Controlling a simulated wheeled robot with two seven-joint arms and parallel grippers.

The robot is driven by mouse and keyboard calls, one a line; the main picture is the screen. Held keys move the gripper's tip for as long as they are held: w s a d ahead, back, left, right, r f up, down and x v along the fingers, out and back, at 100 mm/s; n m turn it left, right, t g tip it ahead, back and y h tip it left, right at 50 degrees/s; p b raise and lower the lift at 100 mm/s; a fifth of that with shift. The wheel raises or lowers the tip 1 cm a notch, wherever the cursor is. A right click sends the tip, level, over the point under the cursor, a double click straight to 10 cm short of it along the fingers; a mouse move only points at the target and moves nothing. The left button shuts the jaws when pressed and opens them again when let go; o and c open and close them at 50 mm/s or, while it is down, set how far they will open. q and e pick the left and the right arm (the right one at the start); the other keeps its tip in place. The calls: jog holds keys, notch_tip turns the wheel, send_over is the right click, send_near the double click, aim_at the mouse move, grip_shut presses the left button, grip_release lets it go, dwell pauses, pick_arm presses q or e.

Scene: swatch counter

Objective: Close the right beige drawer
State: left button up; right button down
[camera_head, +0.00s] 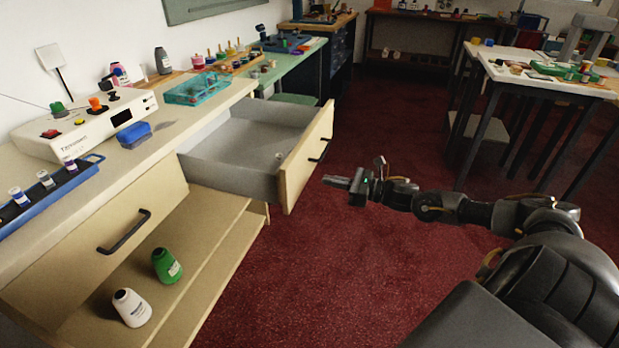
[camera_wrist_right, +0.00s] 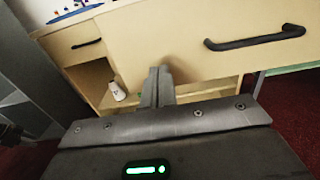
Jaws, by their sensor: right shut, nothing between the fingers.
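The right beige drawer (camera_head: 305,158) is pulled far out of the counter in the head view. Its grey interior shows a small pale object inside. Its front has a dark bar handle (camera_wrist_right: 255,38), seen close up in the right wrist view. My right gripper (camera_head: 337,181) is shut and empty, in front of the drawer front and to the right of it in the head view. In the right wrist view its fingertips (camera_wrist_right: 158,72) point at the beige front, left of the handle; I cannot tell whether they touch it. My left gripper is not in view.
The left drawer (camera_head: 110,240) is closed, with a green bottle (camera_head: 166,265) and a white bottle (camera_head: 131,307) on the open shelf below. The counter top holds a white device (camera_head: 85,125) and a teal tray (camera_head: 196,88). Red carpet (camera_head: 330,270) lies clear around my right arm.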

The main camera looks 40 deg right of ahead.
aim_at(299, 174)
jog(key=x, duration=0.6)
jog(key=shift+w+a, duration=0.2)
jog(key=shift+w, duration=0.15)
